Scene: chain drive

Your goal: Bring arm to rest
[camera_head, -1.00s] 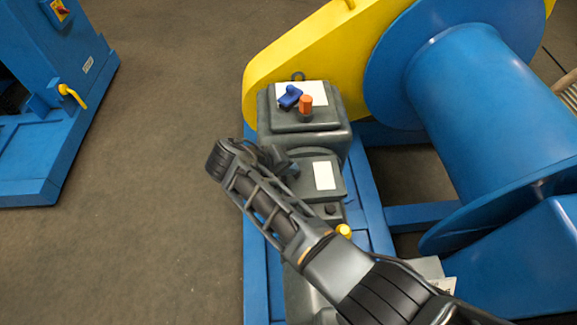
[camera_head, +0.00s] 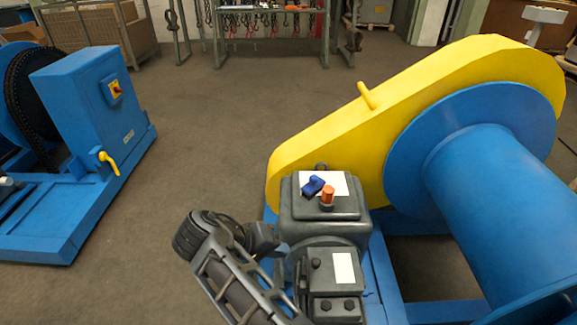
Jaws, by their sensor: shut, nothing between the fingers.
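My arm reaches up from the bottom of the head view, with its dark lattice link in front of the grey gear unit's lower left side. The black rounded joint at its far end stands over the floor. My gripper (camera_head: 267,239) is the dark part to the right of that joint, close in front of the grey gear unit (camera_head: 318,228) in the picture. It is shut and empty. Its fingertips are hard to make out, and I cannot tell whether it touches the unit.
The yellow chain guard (camera_head: 330,135) and blue drum (camera_head: 500,190) fill the right side. A blue part (camera_head: 313,186) and an orange cap (camera_head: 328,194) are on top of the gear unit. Another blue machine (camera_head: 85,110) stands at left. Open floor (camera_head: 200,130) lies between.

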